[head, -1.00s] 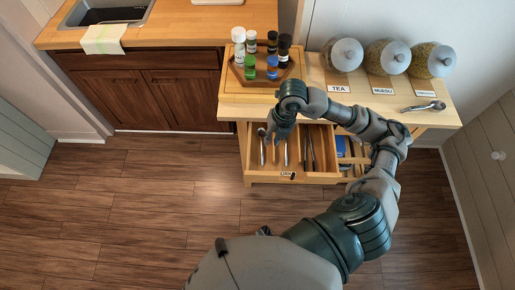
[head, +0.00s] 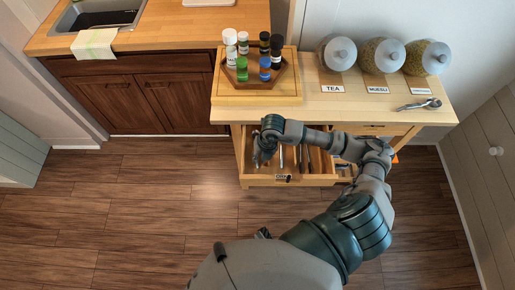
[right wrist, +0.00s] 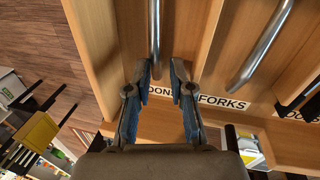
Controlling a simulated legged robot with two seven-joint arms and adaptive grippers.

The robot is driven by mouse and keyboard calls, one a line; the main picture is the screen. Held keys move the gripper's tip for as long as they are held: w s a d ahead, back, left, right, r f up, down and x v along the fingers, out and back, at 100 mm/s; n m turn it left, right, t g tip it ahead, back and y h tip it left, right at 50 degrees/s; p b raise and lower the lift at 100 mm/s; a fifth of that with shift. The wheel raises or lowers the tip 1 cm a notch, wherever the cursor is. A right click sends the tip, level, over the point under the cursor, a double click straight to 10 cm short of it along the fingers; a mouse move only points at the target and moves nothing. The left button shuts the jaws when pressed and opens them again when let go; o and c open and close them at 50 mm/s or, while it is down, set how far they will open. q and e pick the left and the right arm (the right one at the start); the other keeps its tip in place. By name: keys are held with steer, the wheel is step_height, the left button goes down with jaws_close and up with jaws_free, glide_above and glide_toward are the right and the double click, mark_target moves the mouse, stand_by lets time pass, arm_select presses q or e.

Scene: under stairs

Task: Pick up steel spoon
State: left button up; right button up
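The steel spoon's handle (right wrist: 154,40) shows in the right wrist view, lying lengthwise in a wooden drawer compartment. The label in front of it is partly covered and reads "OONS". My right gripper (right wrist: 160,75) is open. Its two fingertips stand on either side of the handle's line, near its front end, with gaps visible. In the head view my right gripper (head: 262,153) is over the left part of the open drawer (head: 310,181) and hides most of the spoon. The spoon's bowl is out of view in the wrist picture. My left gripper is not in view.
A fork handle (right wrist: 262,42) lies in the compartment to the right, behind the "FORKS" label. Compartment walls stand close on both sides. The countertop above holds a tray of bottles (head: 285,82), several jars (head: 383,56) and a metal tool (head: 420,104).

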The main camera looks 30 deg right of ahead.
steer(key=shift+f, duration=0.9)
steer(key=shift+s+a, duration=0.1)
steer(key=shift+a, duration=0.65)
jaws_close()
steer(key=shift+d, duration=0.35)
steer(key=shift+d+r, duration=0.2)
steer(key=shift+r, duration=0.45)
steer(key=s, duration=0.4)
steer(key=shift+b, duration=0.3)
step_height(320, 180, up, 4)
steer(key=shift+w+a+r, duration=0.1)
steer(key=shift+w+a, duration=0.05)
arm_select(q)
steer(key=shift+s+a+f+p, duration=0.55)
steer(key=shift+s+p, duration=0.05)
steer(key=shift+p, duration=0.15)
arm_select(e)
step_height(320, 180, up, 10)
